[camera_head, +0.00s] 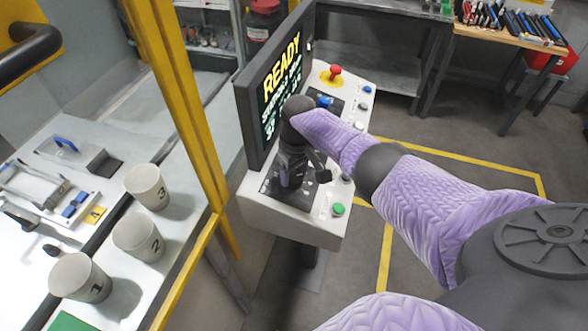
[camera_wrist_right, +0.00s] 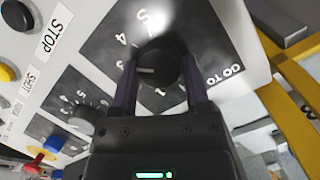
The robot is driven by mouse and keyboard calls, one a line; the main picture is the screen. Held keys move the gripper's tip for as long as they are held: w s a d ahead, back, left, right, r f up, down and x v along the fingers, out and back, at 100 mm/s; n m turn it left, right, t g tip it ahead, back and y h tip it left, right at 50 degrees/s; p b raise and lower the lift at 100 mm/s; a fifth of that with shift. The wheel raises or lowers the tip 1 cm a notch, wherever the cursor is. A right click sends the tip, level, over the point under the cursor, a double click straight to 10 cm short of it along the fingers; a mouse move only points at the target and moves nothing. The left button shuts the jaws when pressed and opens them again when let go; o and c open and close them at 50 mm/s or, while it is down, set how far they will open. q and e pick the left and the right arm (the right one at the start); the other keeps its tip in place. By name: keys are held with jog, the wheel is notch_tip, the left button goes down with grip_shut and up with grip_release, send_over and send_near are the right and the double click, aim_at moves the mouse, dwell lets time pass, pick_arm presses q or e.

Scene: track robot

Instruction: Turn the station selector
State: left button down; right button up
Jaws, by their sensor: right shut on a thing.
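The station selector is a round black knob (camera_wrist_right: 157,65) on a dark plate (camera_wrist_right: 205,45) marked "GO TO" with numbers around it. A light pointer line on the knob points left in the right wrist view. My right gripper (camera_head: 288,178) reaches down onto the near end of the control console (camera_head: 290,218). In the right wrist view its two fingers (camera_wrist_right: 160,82) are shut on the knob, one on each side. In the head view the gripper and wrist hide the knob. My left gripper is not in view.
A screen (camera_head: 275,85) reading "READY" stands along the console's left side. A second knob (camera_wrist_right: 90,118), a red button (camera_head: 335,73) and a green button (camera_head: 338,209) are nearby. A yellow post (camera_head: 180,100) and numbered cups (camera_head: 138,237) stand left.

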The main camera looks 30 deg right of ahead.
jog(key=m+y, duration=0.1)
jog(key=m, duration=0.3)
jog(key=shift+d, duration=0.1)
jog(key=shift+w+m, duration=0.1)
jog(key=shift+m, duration=0.3)
dwell(0.4)
jog(key=o, duration=1.3)
jog(key=r+p, duration=0.1)
jog(key=r, duration=0.2)
jog(key=d+r+p, duration=0.1)
jog(key=r, duration=0.2)
jog(key=d+r+p, duration=0.1)
jog(key=r+p, duration=0.1)
jog(key=r, duration=0.1)
jog(key=shift+w+r, duration=0.25)
jog(key=shift+r, duration=0.15)
